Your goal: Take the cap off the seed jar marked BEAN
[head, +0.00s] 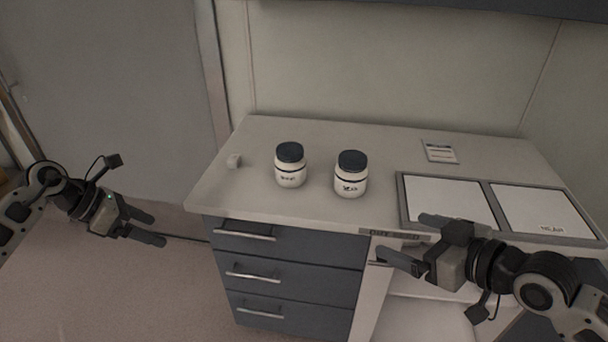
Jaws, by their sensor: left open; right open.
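Two white jars with dark caps stand upright on the counter. The left jar (290,174) has its cap (290,152) on, and its small label is too blurred to read surely. The right jar (350,184) also has its cap (352,160) on; its label is blurred too, so I cannot tell which one says BEAN. My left gripper (151,228) is open and empty, left of the counter and away from both jars. My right gripper (402,240) is open and empty near the counter's front edge, to the right of and nearer than the right jar.
A tray with two pale panels (450,200) lies on the right of the counter (245,195), close to my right gripper. Drawers (285,245) are below. The counter around the jars is clear.

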